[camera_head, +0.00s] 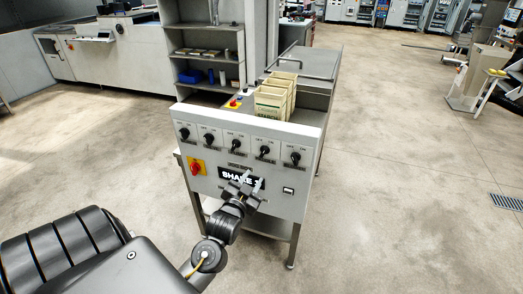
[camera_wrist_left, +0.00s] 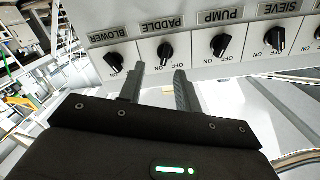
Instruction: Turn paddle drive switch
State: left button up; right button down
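The paddle switch is a black rotary knob (camera_wrist_left: 165,50) under a PADDLE label in the left wrist view, where the panel lettering appears upside down. In the head view it is the second knob from the right (camera_head: 264,152) on the white panel (camera_head: 215,158). My left gripper (camera_wrist_left: 159,69) is open, its two fingers apart and empty, pointing toward the paddle knob and not around it. In the head view my left gripper (camera_head: 246,182) is in front of the panel, below the knob row. The knob's exact setting is too small to tell. My right gripper is not in view.
Blower (camera_wrist_left: 114,62), pump (camera_wrist_left: 221,45) and sieve (camera_wrist_left: 276,40) knobs flank the paddle knob. A red switch on a yellow plate (camera_head: 196,168) is at the panel's left. Cream boxes (camera_head: 273,97) stand above the panel. Open floor (camera_head: 400,190) lies to the right.

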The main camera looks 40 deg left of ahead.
aim_at(263, 152)
pick_arm(q)
jog(key=w+a+p, duration=0.1)
jog(key=w, duration=0.2)
jog(key=w+a+r, duration=0.1)
jog(key=w, duration=0.2)
jog(key=w+a+r+p, duration=0.1)
jog(key=w, duration=0.2)
jog(key=shift+w+a+r+p, duration=0.25)
jog(key=shift+w+a+p, duration=0.05)
jog(key=shift+w+a, duration=0.1)
jog(key=shift+c, duration=0.8)
grip_shut()
jog(key=shift+a, duration=0.1)
